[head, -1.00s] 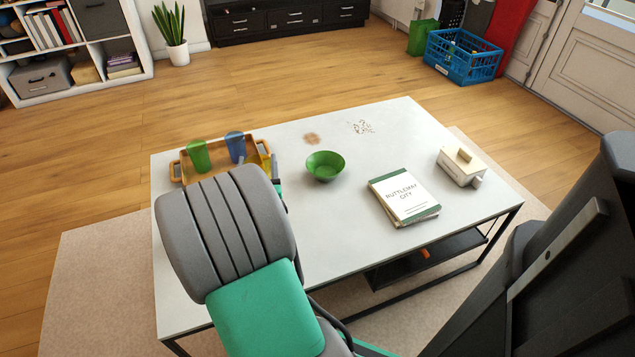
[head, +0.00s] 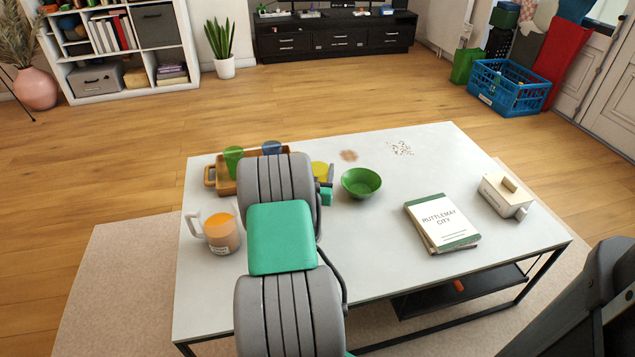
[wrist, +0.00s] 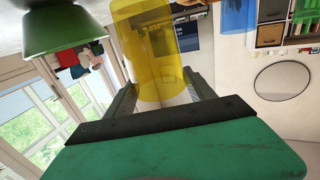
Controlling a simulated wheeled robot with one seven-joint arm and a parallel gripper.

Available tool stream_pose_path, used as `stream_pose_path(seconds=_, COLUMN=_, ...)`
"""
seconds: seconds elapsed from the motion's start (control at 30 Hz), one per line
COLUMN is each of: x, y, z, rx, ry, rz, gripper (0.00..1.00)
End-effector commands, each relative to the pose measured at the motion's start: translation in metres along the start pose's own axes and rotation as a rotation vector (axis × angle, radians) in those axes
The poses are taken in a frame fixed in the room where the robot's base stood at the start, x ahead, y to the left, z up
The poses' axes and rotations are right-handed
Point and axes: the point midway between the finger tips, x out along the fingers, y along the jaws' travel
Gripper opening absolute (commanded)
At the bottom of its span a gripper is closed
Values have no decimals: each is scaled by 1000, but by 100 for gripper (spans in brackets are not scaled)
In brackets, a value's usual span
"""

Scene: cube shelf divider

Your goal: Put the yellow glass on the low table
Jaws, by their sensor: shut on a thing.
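The yellow glass (head: 319,171) is see-through and shows just past my forearm in the head view, between the tray and the green bowl. My gripper (wrist: 155,90) is shut on the glass, which stands out between its fingers in the wrist view (wrist: 147,50). In the head view my arm hides most of the gripper and part of the glass. The low table (head: 380,235) has a pale top and a dark lower shelf. The glass is over its top; I cannot tell whether its base touches.
A wooden tray (head: 211,177) holds a green glass (head: 233,162) and a blue glass (head: 271,148). Close by are a green bowl (head: 361,183) and an orange-filled jug (head: 221,233). Table space before the bowl is clear.

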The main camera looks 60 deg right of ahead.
Motion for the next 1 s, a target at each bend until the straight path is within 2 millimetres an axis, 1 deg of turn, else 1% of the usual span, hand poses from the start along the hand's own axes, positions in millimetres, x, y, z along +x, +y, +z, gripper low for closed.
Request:
stream_pose_path(seconds=0.03, x=4, y=0, z=9, rx=0, ry=0, rz=0, gripper=0)
stream_pose_path(seconds=0.1, x=2, y=-1, z=26, rx=-1, ry=-1, rz=-1, gripper=0)
stream_pose_path(seconds=0.17, x=2, y=-1, z=34, rx=0, ry=0, rz=-1, gripper=0)
stream_pose_path(seconds=0.4, x=2, y=-1, z=32, rx=0, ry=2, rz=-1, gripper=0)
stream_pose_path(seconds=0.53, x=2, y=-1, z=36, rx=0, ry=2, rz=-1, gripper=0)
stream_pose_path(seconds=0.57, x=2, y=-1, z=37, rx=0, ry=0, rz=-1, gripper=64)
stream_pose_path(seconds=0.8, x=2, y=-1, z=35, rx=0, ry=0, rz=-1, gripper=83)
stream_pose_path(seconds=0.83, x=2, y=-1, z=35, rx=0, ry=0, rz=-1, gripper=85)
stream_pose_path(seconds=1.0, x=2, y=-1, z=35, rx=0, ry=0, rz=-1, gripper=85)
